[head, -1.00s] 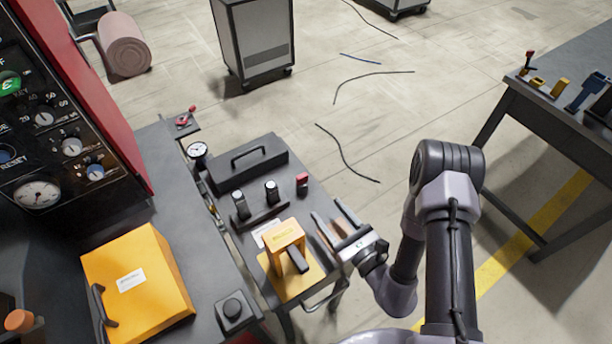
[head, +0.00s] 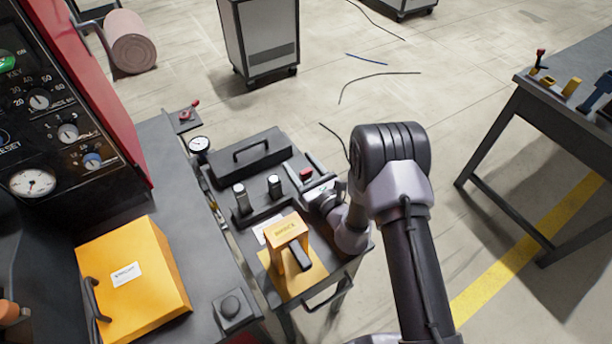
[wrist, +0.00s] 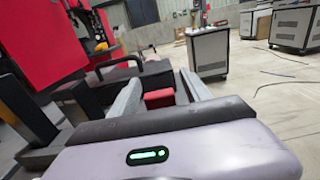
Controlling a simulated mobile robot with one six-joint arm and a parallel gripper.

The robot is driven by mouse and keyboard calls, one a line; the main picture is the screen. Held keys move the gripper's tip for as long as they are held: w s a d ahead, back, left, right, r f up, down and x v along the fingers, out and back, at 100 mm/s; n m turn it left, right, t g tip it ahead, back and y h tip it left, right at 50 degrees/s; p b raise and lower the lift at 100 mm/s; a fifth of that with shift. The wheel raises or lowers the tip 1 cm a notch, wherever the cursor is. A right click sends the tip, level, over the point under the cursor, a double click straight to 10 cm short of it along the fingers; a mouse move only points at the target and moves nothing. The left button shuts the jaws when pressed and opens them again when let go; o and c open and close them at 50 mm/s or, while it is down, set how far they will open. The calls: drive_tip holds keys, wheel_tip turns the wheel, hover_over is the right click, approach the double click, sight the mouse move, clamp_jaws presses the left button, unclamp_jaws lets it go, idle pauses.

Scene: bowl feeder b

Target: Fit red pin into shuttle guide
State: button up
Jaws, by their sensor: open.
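The red pin shows as a small red block (head: 306,174) at the right side of the small cart's top. In the wrist view the red pin (wrist: 158,97) lies between my two fingers, with gaps at its sides. My gripper (head: 301,169) is open and low over the cart top, its fingers on either side of the pin; in the wrist view its fingers (wrist: 158,82) point away towards the floor. The pin's lower part is hidden. I cannot tell for sure which fixture is the shuttle guide.
A black toolbox (head: 250,160) with a handle lies behind my gripper. A black holder with two dark, silver-topped cylinders (head: 242,197) stands to the left. A yellow block (head: 284,232) with a black handle stands in front. A yellow case (head: 130,285) sits on the bench.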

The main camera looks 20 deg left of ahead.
clamp_jaws()
wheel_tip(320, 180, up, 10)
drive_tip(key=p, duration=0.4)
drive_tip(key=shift+d, duration=0.1)
